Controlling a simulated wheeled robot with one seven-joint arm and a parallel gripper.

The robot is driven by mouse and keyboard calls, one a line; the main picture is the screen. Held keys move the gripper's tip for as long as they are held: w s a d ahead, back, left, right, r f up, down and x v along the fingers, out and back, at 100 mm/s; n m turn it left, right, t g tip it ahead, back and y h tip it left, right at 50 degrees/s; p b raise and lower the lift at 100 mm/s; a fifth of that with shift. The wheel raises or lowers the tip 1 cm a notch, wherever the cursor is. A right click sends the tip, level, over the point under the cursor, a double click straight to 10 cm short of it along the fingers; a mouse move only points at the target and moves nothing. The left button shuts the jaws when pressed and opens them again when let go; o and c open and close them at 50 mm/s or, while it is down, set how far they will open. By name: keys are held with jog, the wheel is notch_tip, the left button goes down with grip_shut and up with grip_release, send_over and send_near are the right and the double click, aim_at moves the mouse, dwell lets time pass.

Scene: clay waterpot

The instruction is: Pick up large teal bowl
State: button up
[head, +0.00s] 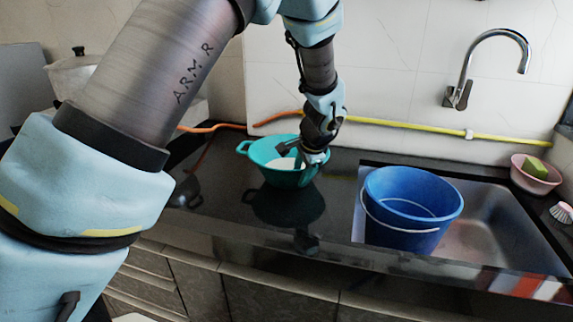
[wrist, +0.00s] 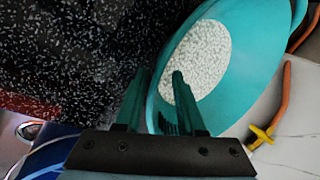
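The large teal bowl (head: 270,173) appears upright on the dark counter near the wall, with a handle at its left rim. Its white speckled inside patch shows in the wrist view, where the teal wall (wrist: 250,85) fills the upper right. My gripper (head: 308,160) points down at the bowl's right side. In the wrist view my gripper (wrist: 160,75) has its fingers apart, one outside the rim and one over the inside, with the near rim between them. Contact with the wall cannot be told.
A blue bucket (head: 408,212) stands in the sink (head: 490,230) to the right. A pink bowl with a green sponge (head: 536,168) is at the far right. A faucet (head: 470,75) rises behind the sink. A yellow and orange hose (head: 400,126) runs along the wall.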

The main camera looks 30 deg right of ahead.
jog(key=shift+x, duration=1.45)
jog(key=shift+s+d, duration=0.1)
grip_shut()
